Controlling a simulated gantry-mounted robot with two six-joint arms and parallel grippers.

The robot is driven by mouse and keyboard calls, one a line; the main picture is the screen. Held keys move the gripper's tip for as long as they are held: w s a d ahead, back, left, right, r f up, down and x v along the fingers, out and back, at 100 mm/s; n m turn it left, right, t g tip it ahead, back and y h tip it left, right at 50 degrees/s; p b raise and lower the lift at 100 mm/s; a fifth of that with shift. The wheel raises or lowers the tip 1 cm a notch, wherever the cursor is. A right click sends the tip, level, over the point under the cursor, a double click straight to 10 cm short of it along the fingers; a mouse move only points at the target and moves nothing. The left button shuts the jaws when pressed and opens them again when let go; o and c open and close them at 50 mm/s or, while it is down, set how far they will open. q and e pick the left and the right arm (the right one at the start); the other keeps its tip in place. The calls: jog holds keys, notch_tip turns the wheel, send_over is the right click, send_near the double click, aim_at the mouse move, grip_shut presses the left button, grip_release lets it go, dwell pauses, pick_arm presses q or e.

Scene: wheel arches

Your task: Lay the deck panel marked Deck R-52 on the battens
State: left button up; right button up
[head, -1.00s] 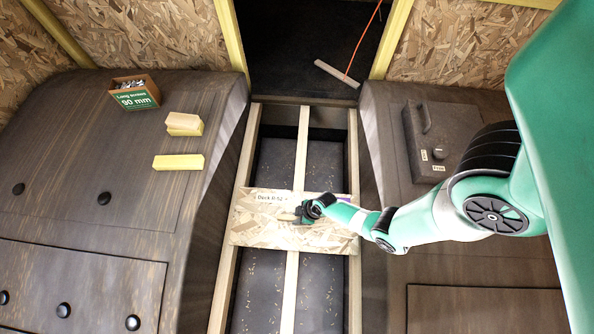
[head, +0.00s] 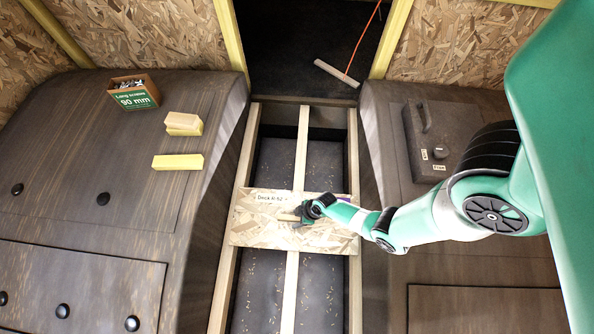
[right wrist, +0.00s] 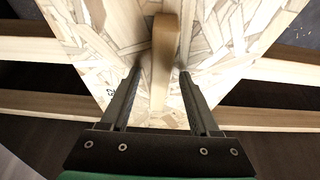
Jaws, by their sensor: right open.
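The Deck R-52 panel (head: 262,231), a pale chipboard sheet with a dark label, lies across the battens (head: 301,150) in the head view. It also fills the upper middle of the right wrist view (right wrist: 215,50). A light wooden handle (right wrist: 164,60) stands on the panel. My right gripper (head: 300,216) is at the handle; in the right wrist view its two fingers (right wrist: 158,75) are open, one on each side of the handle with gaps. The arm hides part of the panel's right side. My left gripper is not in view.
On the left arch stand a screw box (head: 134,92), stacked blocks (head: 184,124) and a yellow block (head: 178,162). A grey case (head: 440,138) sits on the right arch. Open bays lie between the battens.

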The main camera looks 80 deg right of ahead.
jog(key=p+v, duration=0.7)
jog(key=v, duration=0.4)
jog(key=shift+r, duration=0.3)
jog(key=shift+s, duration=0.1)
